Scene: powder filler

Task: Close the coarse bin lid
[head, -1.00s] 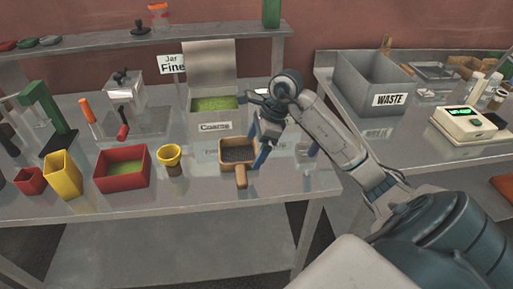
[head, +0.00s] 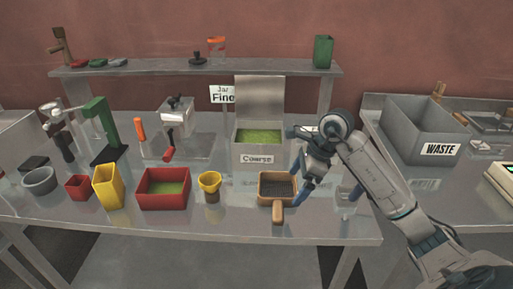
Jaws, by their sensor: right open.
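The coarse bin (head: 243,155) is a grey box labelled "Coarse" on the table, with green powder (head: 259,137) inside. Its grey lid (head: 260,98) stands open and upright at the back edge. My right gripper (head: 330,192) is open and empty, to the right of the bin and nearer the front, with its blue fingers pointing down. It is apart from the lid. My left gripper is not in view.
A wooden-framed sieve (head: 277,212) lies just left of my right gripper. The "Fine" jar sign (head: 223,95) is left of the lid. A waste bin (head: 420,130) is at right.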

